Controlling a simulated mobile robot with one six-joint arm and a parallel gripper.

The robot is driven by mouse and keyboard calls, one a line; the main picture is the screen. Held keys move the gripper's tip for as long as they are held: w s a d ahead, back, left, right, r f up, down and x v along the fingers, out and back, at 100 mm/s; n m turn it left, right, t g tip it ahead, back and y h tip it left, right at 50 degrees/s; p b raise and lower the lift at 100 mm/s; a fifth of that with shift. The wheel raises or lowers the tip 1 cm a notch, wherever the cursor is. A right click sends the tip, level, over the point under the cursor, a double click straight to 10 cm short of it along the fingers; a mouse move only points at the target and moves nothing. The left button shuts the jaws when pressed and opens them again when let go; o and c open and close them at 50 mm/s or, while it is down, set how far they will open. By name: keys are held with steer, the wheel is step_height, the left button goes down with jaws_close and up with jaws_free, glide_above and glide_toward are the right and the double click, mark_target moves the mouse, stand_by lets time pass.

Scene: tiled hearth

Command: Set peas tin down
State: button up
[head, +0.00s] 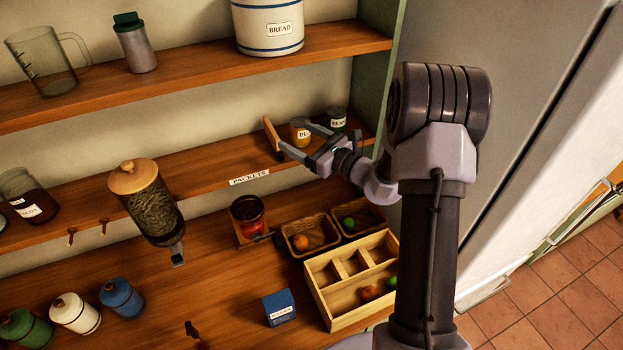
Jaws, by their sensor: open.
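The peas tin (298,138) is yellow-orange with a white label, of which only the first letters show. It appears to stand upright on the middle shelf (210,171). My gripper (293,136) is open, with its fingers spread at the tin, one on its left and one across its upper right. The fingers partly cover the tin, and I cannot tell whether they touch it.
A small wooden divider (271,134) stands close on the left of the peas tin. Further left the shelf is bare up to a grain dispenser (147,205). Below are baskets (308,248), a wooden crate (325,277) and a blue box (279,306). The upper shelf (200,76) overhangs.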

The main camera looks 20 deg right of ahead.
steer(key=s+a+r+n+g+y, duration=0.2)
steer(key=s+a+r+n+g, duration=0.3)
steer(key=a, duration=0.4)
steer(key=s+a+r+n+g+y, duration=0.2)
steer(key=s+a+r+n+g, duration=0.2)
steer(key=s+a+n, duration=0.4)
steer(key=s+a+n+g+h, duration=0.4)
steer(key=s+n, duration=0.3)
steer(key=s, duration=1)
steer(key=s+d+n+t+h, duration=0.2)
steer(key=s+d+n+h, duration=0.3)
steer(key=d, duration=0.1)
steer(key=shift+d+r+n+t, duration=0.2)
steer(key=shift+n+t, duration=0.1)
steer(key=shift+t, duration=0.1)
steer(key=shift+s+f, duration=0.1)
step_height(320, 180, down, 21)
steer(key=b, duration=2)
steer(key=shift+r+b, duration=0.2)
steer(key=shift+b, duration=0.2)
